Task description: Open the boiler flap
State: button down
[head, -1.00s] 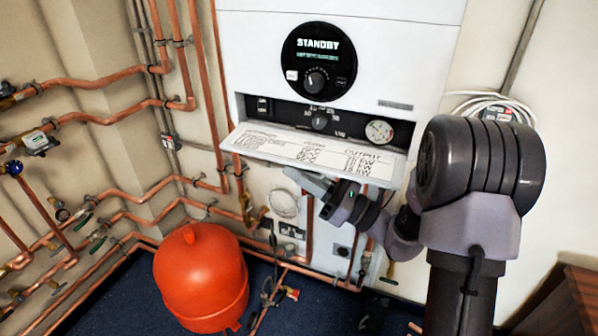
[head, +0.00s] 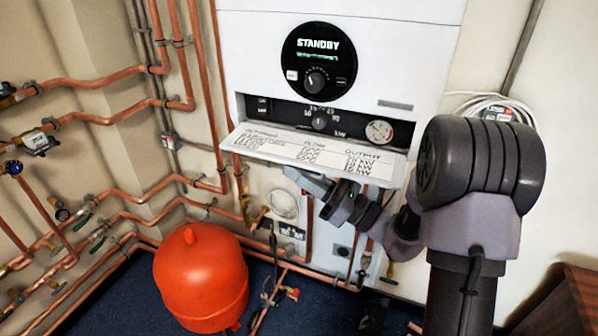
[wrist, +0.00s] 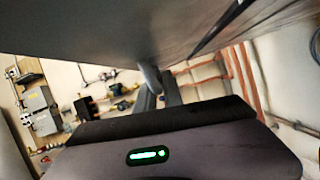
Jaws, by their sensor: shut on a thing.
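The boiler flap (head: 320,150) hangs folded down and outward on the front of the white boiler (head: 390,60). Its printed inner face shows, and the dark control strip behind it is uncovered. My gripper (head: 302,180) is at the flap's lower front edge, under its middle, and is shut on the flap. The exact grip is partly hidden by the flap. In the wrist view the flap's underside (wrist: 120,30) fills the top, and my gripper's fingers (wrist: 153,82) reach up to it.
A dial (head: 320,120) and a gauge (head: 379,131) sit on the control strip, under a round STANDBY display (head: 318,62). A red tank (head: 200,280) stands on the floor at lower left. Copper pipes (head: 110,80) line the left wall. A wooden cabinet (head: 570,305) is at lower right.

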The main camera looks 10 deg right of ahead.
jog(key=r+m+p, duration=0.1)
jog(key=p, duration=0.1)
jog(key=shift+s+r+m+t+p, duration=0.2)
jog(key=shift+m+t+p, duration=0.1)
jog(key=shift+p, duration=0.1)
jog(key=shift+a+r+m+h+p, duration=0.1)
jog(key=shift+r+m+h+p, duration=0.1)
jog(key=shift+m+h+p, duration=0.4)
jog(key=shift+f+t, duration=0.25)
jog(key=shift+t, duration=0.05)
jog(key=c, duration=1.5)
grip_release()
jog(key=v, duration=1.7)
jog(key=shift+s+f, duration=0.15)
